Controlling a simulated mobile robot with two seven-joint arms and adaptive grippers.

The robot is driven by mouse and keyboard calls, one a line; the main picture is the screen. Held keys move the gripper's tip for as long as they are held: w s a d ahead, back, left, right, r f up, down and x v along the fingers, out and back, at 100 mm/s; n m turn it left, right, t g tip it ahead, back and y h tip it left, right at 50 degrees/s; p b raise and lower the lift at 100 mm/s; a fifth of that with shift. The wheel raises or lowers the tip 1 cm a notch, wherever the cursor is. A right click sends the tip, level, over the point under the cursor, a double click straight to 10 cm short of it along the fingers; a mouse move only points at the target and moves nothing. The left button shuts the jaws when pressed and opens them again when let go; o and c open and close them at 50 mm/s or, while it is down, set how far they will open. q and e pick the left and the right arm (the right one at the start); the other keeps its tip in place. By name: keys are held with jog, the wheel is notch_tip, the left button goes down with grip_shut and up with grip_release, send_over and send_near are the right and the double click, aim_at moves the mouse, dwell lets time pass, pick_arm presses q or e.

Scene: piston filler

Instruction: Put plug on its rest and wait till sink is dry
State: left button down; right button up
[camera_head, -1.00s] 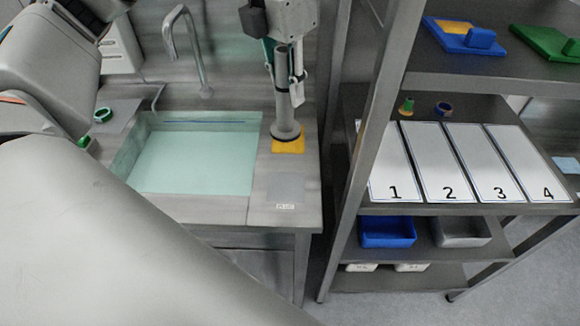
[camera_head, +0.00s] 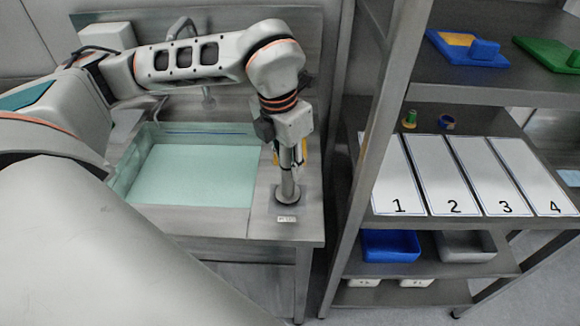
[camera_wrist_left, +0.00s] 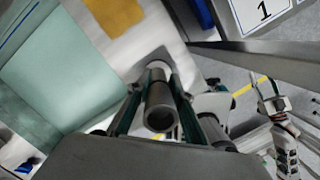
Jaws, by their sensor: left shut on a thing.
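The plug (camera_head: 287,190) is a grey upright pipe with a round dark foot. My left gripper (camera_head: 289,160) points down and is shut on its upper part. The foot is over the grey plate with a small white label (camera_head: 287,219), right of the sink; I cannot tell whether it touches. In the left wrist view the pipe (camera_wrist_left: 160,108) sits between both fingers. The sink (camera_head: 190,175) has a pale green, watery look; its water level is unclear. What seems to be my right arm shows small at the right of the wrist view, its fingers unclear.
The yellow pad (camera_wrist_left: 117,14) lies behind the plug. A shelf rack stands close to the right, its upright (camera_head: 375,150) near the counter. It holds numbered white boards (camera_head: 400,180), a blue bin (camera_head: 389,245) and a grey bin (camera_head: 463,244). My left arm spans above the sink.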

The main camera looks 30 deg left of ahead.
pick_arm(q)
jog(key=shift+f, duration=0.6)
jog(key=shift+f, duration=0.1)
jog(key=c, duration=1.8)
grip_release()
jog(key=r, duration=0.4)
jog(key=s+r, duration=0.1)
jog(key=r, duration=0.7)
jog(key=shift+s+a, duration=0.2)
jog(key=shift+s, duration=0.2)
